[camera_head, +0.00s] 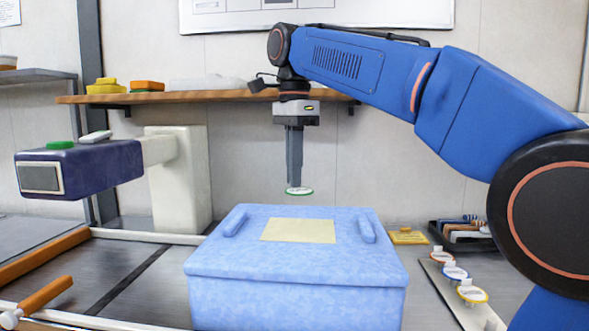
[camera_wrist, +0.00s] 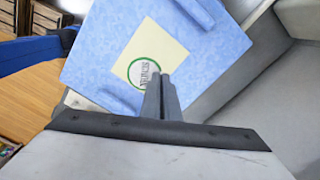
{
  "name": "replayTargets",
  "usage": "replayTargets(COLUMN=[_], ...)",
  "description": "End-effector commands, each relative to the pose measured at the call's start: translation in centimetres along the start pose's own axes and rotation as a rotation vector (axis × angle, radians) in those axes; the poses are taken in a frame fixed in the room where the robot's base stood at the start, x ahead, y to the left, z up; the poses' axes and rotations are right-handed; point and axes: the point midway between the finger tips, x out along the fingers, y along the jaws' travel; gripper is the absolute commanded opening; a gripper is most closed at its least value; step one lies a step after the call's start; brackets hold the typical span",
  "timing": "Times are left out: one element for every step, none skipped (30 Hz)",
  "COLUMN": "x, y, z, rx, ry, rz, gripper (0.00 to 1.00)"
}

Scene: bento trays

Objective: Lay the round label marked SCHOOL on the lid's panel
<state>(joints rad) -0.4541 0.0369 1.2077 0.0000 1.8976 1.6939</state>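The round label (camera_head: 299,191) is white with a green rim. My gripper (camera_head: 294,184) is shut on it from above and holds it in the air over the lid, apart from it. The label also shows in the wrist view (camera_wrist: 144,70), its dark lettering turned and partly hidden behind my fingertips (camera_wrist: 161,80). The blue box's lid (camera_head: 215,257) lies below, with two raised bars. The lid's panel (camera_head: 298,231) is a flat pale yellow rectangle, bare in the head view. In the wrist view the label overlaps the panel (camera_wrist: 172,47).
Three more round labels with white tabs, orange (camera_head: 441,257), blue (camera_head: 455,273) and yellow-rimmed (camera_head: 472,295), stand on a strip at right. A dark tray (camera_head: 470,245) and a yellow block (camera_head: 408,237) are behind. A purple machine head (camera_head: 95,167) juts in at left.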

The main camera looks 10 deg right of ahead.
Motion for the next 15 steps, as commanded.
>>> replayTargets(x=[0.3,0.5,0.8,1.0,1.2,1.4,1.6,1.8,2.0,2.2,2.5,2.7,2.9,3.1,3.3], y=[0.0,0.0,0.0,0.0,0.0,0.0,0.1,0.1,0.0,0.0,0.0,0.0,0.0,0.0,0.0], z=[0.0,0.0,0.0,0.0,0.0,0.0,0.0,0.0,0.0,0.0,0.0,0.0,0.0,0.0,0.0], rx=[0.000,0.000,0.000,0.000,0.000,0.000,0.000,0.000,0.000,0.000,0.000,0.000,0.000,0.000,0.000], ry=[0.000,0.000,0.000,0.000,0.000,0.000,0.000,0.000,0.000,0.000,0.000,0.000,0.000,0.000,0.000], rz=[0.002,0.001,0.001,0.000,0.001,0.002,0.001,0.001,0.000,0.000,0.000,0.001,0.001,0.001,0.001], gripper=[0.00,0.00,0.00,0.00,0.00,0.00,0.00,0.00,0.00,0.00,0.00,0.00,0.00,0.00,0.00])
